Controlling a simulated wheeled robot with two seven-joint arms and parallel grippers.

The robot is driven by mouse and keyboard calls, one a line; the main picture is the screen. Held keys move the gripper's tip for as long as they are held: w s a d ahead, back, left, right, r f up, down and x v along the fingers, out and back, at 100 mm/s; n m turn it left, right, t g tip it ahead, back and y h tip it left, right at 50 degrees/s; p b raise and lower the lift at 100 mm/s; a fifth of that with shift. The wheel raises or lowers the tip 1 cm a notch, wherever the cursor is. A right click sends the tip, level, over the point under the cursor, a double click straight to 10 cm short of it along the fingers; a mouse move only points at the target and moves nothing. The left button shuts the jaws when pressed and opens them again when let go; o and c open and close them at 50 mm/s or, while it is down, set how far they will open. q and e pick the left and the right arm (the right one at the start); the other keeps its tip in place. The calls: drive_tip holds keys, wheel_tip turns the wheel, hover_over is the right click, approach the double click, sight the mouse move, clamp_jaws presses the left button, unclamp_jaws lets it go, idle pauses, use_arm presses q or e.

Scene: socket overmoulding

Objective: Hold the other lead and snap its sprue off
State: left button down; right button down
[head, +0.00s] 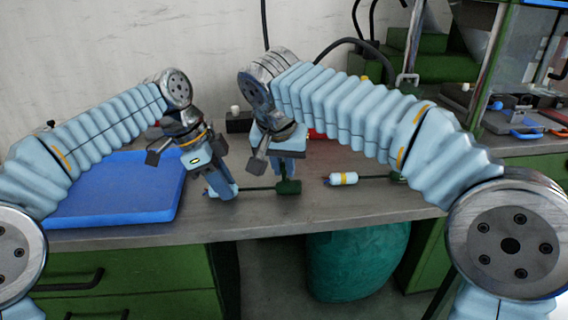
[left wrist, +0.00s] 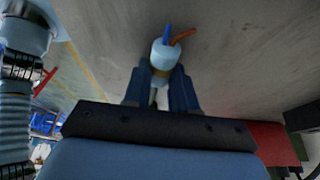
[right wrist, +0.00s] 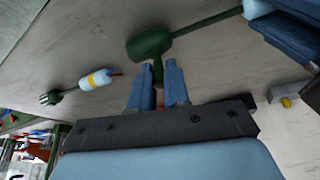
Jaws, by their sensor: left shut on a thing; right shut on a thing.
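One lead has a light blue socket body (left wrist: 163,54) with a blue and an orange wire end. A dark cable runs from it to a dark green moulded block (head: 289,187). My left gripper (head: 226,190) is shut around the light blue body, low over the bench. My right gripper (head: 289,168) is above the green block, shut on its thin green sprue (right wrist: 157,70). The sprue still joins the block in the right wrist view. A second lead (head: 343,179), light blue with a yellow band, lies apart to the right, its cable ending in a green piece (right wrist: 49,98).
A blue tray (head: 110,212) sits on the bench at the left. A red object (head: 316,134) is partly hidden behind my right arm. A green bin (head: 355,262) stands below the bench. Machinery and a blue-handled item (head: 525,134) are at the right. The bench front is clear.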

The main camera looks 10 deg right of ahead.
drive_tip(key=shift+d, duration=0.2)
idle(0.6)
drive_tip(key=shift+r, duration=0.1)
drive_tip(key=shift+r, duration=2.95)
use_arm(q)
drive_tip(key=c, duration=0.8)
unclamp_jaws()
